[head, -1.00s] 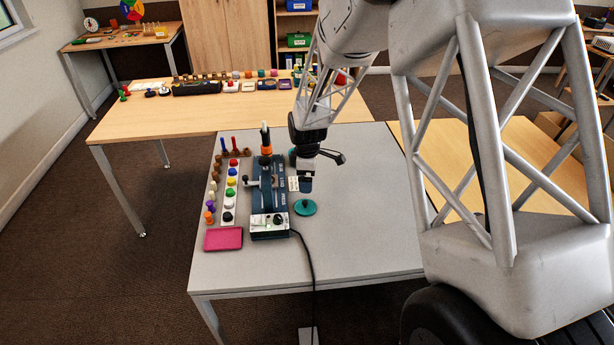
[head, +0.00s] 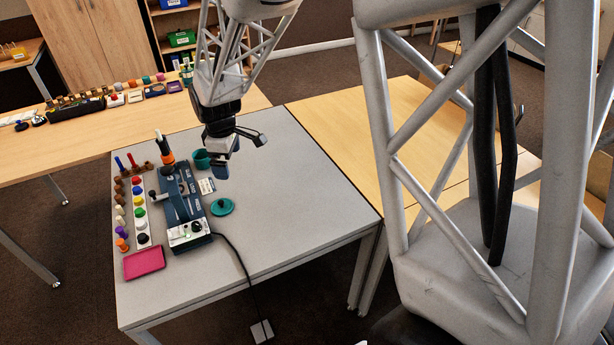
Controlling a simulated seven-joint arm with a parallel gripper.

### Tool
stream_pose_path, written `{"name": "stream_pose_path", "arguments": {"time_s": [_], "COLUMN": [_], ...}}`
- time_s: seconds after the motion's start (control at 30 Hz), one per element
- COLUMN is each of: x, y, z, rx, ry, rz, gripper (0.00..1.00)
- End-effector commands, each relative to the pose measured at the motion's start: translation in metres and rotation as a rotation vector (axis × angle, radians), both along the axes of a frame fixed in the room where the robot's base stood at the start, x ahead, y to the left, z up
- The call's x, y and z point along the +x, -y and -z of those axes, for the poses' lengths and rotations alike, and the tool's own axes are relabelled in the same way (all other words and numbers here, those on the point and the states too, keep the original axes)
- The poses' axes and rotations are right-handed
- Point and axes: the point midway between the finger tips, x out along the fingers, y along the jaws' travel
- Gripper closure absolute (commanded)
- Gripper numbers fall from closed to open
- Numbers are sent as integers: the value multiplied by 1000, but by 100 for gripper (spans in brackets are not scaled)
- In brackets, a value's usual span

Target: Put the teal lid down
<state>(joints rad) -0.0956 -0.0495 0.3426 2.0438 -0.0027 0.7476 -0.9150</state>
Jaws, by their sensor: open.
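The teal lid (head: 222,207) lies on the grey table just right of the blue press machine's base, its small knob upward. My gripper (head: 222,168) is above and behind the lid, open, with a visible gap between it and the lid. A teal cup (head: 202,158) stands at the back, beside the gripper and partly behind it. The fingertips are small and dark in the view.
The blue press (head: 180,200) stands left of the lid with a cable running to the front. Left of it are a strip of coloured caps (head: 138,210), several pegs and a pink tray (head: 144,262). The grey table (head: 300,210) is clear to the right.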

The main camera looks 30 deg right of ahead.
Motion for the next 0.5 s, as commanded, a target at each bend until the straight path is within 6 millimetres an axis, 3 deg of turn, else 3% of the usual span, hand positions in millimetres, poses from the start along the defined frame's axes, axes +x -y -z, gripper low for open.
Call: {"name": "stream_pose_path", "arguments": {"time_s": [0.03, 0.2, 0.5], "x": [-11, -49, -120], "y": [4, 15, 32], "z": [-15, -50, -96], "rx": [3, 14, 37], "ry": [13, 38, 72], "rz": [36, 167, 397], "gripper": [0, 0, 0]}}
